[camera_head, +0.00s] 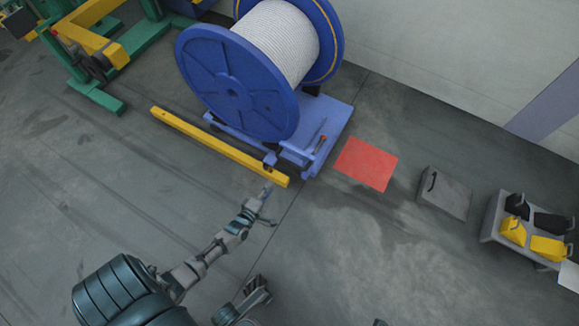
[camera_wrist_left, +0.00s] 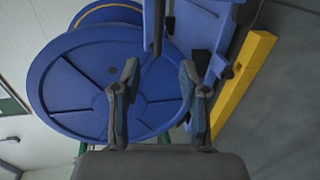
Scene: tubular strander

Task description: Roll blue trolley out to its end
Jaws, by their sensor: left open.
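The blue trolley (camera_head: 335,122) is a low blue platform on the floor. It carries a large blue reel (camera_head: 238,90) wound with white rope. In the left wrist view, the reel (camera_wrist_left: 75,95) fills the left and middle, with part of the trolley (camera_wrist_left: 205,40) on the right. My left gripper (camera_head: 267,190) is low, beside the trolley's near corner and the end of the yellow bar. Its fingers (camera_wrist_left: 160,75) are open and empty. A blue upright post (camera_wrist_left: 153,25) shows just beyond the gap between the fingers. Part of my other arm shows at the bottom; its fingers are unclear.
A yellow bar (camera_head: 220,147) lies on the floor along the trolley's near side. A red floor patch (camera_head: 366,164) lies to the right, then a grey box (camera_head: 445,193) and a stand (camera_head: 492,215) with yellow and black items. A green-and-yellow machine (camera_head: 95,60) stands upper left.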

